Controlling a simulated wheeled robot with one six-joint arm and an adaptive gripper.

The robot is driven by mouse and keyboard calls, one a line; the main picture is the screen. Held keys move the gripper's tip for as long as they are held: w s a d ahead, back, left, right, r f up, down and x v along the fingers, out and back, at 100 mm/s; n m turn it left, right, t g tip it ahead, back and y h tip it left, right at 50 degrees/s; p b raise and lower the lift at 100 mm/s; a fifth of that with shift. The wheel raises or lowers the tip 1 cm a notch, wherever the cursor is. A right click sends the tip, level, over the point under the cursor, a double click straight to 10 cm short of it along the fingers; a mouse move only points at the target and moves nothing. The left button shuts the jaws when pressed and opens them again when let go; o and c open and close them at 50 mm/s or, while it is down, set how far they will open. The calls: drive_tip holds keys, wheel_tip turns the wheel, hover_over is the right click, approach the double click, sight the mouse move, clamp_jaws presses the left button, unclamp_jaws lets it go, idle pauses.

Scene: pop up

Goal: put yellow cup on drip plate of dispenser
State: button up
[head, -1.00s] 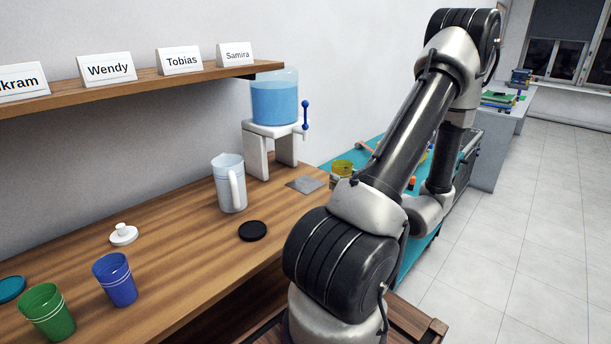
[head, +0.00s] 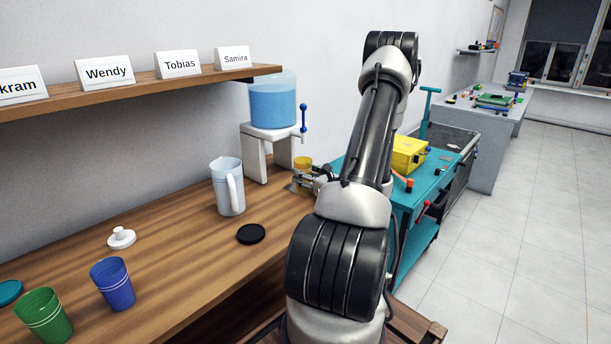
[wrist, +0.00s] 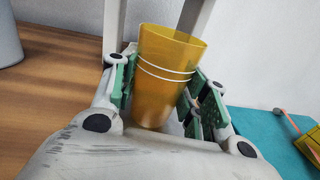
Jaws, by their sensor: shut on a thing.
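The yellow cup (wrist: 165,65) stands nearly upright between the green-padded fingers of my gripper (wrist: 163,94) in the wrist view. My gripper is shut on it. In the head view the cup's top (head: 303,161) shows just right of the white dispenser stand (head: 254,157), and my gripper (head: 303,178) is in front of it. The dispenser (head: 273,106) holds blue liquid and has a blue-handled tap (head: 304,118) above the cup's area. The grey drip plate is mostly hidden behind my gripper. I cannot tell whether the cup touches it.
Blue (head: 112,284) and green (head: 43,316) cups stand at the near left. A teal cart (head: 425,185) with a yellow box (head: 409,153) is on the right.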

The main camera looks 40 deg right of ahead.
drive_tip(key=shift+f, duration=0.15)
drive_tip(key=o, duration=1.1)
drive_tip(key=shift+c, duration=0.2)
